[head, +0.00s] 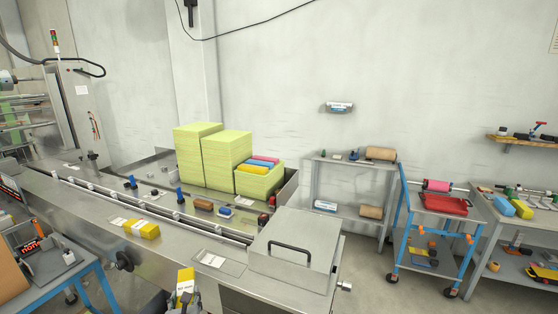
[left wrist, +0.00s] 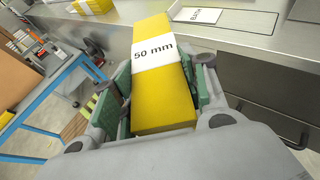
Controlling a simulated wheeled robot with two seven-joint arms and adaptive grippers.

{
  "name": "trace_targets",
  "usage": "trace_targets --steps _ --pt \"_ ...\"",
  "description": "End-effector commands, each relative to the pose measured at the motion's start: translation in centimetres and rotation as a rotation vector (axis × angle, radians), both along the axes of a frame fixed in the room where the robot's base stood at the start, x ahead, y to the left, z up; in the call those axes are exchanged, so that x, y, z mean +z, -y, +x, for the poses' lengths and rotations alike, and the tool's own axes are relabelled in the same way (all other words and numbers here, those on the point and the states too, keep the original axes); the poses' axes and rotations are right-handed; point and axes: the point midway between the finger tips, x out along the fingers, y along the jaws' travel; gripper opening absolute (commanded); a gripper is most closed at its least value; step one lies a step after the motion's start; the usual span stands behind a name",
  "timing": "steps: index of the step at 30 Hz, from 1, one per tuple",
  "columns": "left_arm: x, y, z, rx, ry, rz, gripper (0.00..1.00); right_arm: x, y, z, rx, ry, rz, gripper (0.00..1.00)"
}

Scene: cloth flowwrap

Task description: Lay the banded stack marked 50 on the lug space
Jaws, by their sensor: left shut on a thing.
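A yellow stack with a white band reading "50 mm" (left wrist: 160,75) is between the green-padded fingers of my left gripper (left wrist: 155,95). In the head view this stack (head: 186,284) stands up at the bottom edge, in front of the machine's near side. My left gripper (head: 184,300) is shut on it; much of the arm is out of frame. Another yellow stack with a white band (head: 142,229) lies on the metal conveyor bed (head: 90,198), left of the held stack; it also shows in the left wrist view (left wrist: 92,5). I cannot tell which spot is the lug space. My right gripper is not in view.
A plate with a white label (head: 212,260) lies on the machine top, beside a metal cover with a black handle (head: 291,254). Behind are tall yellow-green stacks (head: 200,155) and a bin of coloured packs (head: 259,181). A blue-framed cart (head: 70,270) stands at lower left.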

Motion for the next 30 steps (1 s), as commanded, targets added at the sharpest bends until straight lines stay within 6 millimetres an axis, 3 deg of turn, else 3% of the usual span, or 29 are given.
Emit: trace_targets --steps 12,30 --pt "-2.9 3.8 -3.3 -0.236 -0.002 0.001 0.25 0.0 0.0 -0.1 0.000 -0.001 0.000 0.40" --pt "-4.0 5.6 -4.6 -0.338 0.000 -0.004 0.25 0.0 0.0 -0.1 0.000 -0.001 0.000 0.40"
